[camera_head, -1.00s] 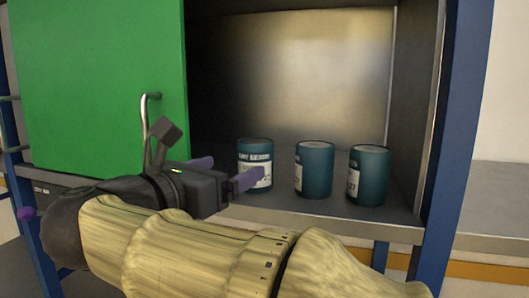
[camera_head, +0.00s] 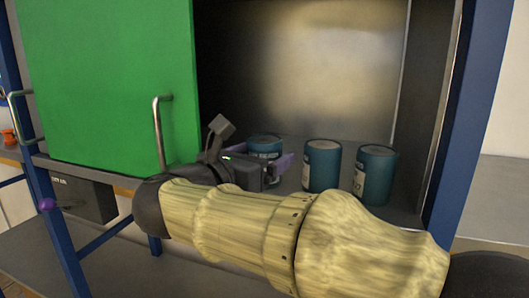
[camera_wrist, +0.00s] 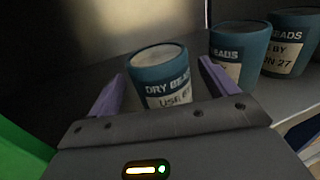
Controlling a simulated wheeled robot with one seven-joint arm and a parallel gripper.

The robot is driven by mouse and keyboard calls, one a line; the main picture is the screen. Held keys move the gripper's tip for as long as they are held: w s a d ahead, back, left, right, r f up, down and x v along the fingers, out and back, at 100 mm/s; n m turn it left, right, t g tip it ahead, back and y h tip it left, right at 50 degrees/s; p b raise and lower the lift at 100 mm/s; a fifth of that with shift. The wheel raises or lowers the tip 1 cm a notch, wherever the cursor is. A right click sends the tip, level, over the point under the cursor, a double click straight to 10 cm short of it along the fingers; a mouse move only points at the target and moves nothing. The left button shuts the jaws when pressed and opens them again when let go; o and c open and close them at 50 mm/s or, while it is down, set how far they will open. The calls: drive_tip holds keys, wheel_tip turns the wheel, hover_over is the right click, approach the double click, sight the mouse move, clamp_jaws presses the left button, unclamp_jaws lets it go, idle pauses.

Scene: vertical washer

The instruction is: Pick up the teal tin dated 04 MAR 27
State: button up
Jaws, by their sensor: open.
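Three teal tins stand upright in a row on the cabinet shelf. The left tin (camera_head: 265,141) is mostly hidden behind my gripper (camera_head: 268,168) in the head view. In the wrist view the left tin (camera_wrist: 160,72) is labelled DRY BEADS and USE B..., its date hidden. My gripper (camera_wrist: 159,84) is open, its purple fingers to either side of this tin's near face, not closed on it. The middle tin (camera_head: 322,168) has its date hidden too. The right tin (camera_head: 374,176) reads BY ...N 27 in the wrist view (camera_wrist: 290,45). I cannot read 04 MAR 27 on any tin.
A green door panel (camera_head: 105,80) with a metal handle (camera_head: 158,135) covers the cabinet's left side. A blue post (camera_head: 468,110) and the right side wall bound the opening. The middle tin stands close to the right of my gripper. The shelf behind the tins looks clear.

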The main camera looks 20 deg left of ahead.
drive_tip(key=p+x, duration=0.2)
drive_tip(key=shift+w+d+r, duration=0.25)
drive_tip(key=shift+w+r, duration=0.05)
drive_tip(key=shift+w+f, duration=0.2)
drive_tip(key=shift+w, duration=0.1)
drive_tip(key=shift+s, duration=0.1)
drive_tip(key=c, duration=1.2)
